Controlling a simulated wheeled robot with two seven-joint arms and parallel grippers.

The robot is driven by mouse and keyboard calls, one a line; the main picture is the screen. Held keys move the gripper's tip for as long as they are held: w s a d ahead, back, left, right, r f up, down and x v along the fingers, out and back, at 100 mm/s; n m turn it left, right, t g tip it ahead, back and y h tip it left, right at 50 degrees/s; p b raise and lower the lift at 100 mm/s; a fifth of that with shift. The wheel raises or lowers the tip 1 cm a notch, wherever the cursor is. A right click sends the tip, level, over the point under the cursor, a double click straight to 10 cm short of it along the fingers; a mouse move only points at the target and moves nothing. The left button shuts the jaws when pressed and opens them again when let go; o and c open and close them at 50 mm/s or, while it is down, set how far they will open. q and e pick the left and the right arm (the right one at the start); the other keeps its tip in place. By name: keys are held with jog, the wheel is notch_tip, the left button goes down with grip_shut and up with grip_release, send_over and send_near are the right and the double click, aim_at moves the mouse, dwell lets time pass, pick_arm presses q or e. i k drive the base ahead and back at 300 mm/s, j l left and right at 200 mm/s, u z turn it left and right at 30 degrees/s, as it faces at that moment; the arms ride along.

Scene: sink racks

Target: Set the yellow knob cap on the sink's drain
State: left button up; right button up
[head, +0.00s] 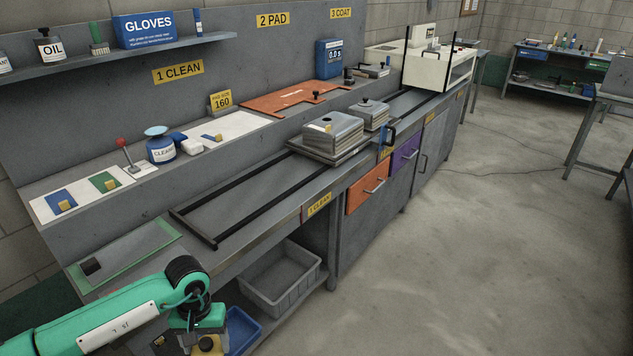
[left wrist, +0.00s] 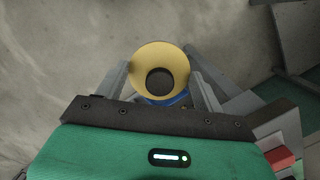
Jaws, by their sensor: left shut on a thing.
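The yellow knob cap (left wrist: 143,66) is a round yellow piece with a dark centre. In the left wrist view it sits between the two fingers of my left gripper (left wrist: 160,84), which is shut on it. In the head view my left gripper (head: 203,338) hangs at the bottom edge, low in front of the bench, with a bit of the yellow cap (head: 207,343) showing under it. The arm hides part of it. I cannot make out a sink or its drain in either view. My right gripper is not in view.
A blue bin (head: 243,325) is close to the right of my left gripper. A grey bin (head: 281,278) stands on the lower shelf. The bench top holds a rail frame (head: 206,238), metal blocks (head: 333,132) and a green-edged mat (head: 130,252). The floor (head: 480,230) at the right is clear.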

aim_at(327, 120)
jog(key=i+l, duration=0.25)
jog(key=i+l+u, duration=0.1)
jog(key=l, duration=0.3)
jog(key=i+l, duration=0.35)
jog(key=i+l+u, duration=0.1)
jog(key=i+l, duration=0.35)
jog(key=l, duration=0.25)
jog(key=i+l+u, duration=0.15)
jog(key=l, duration=0.25)
jog(key=i+l, duration=0.25)
jog(key=i+l+u, duration=0.1)
jog(key=l, duration=0.4)
jog(key=i, duration=0.1)
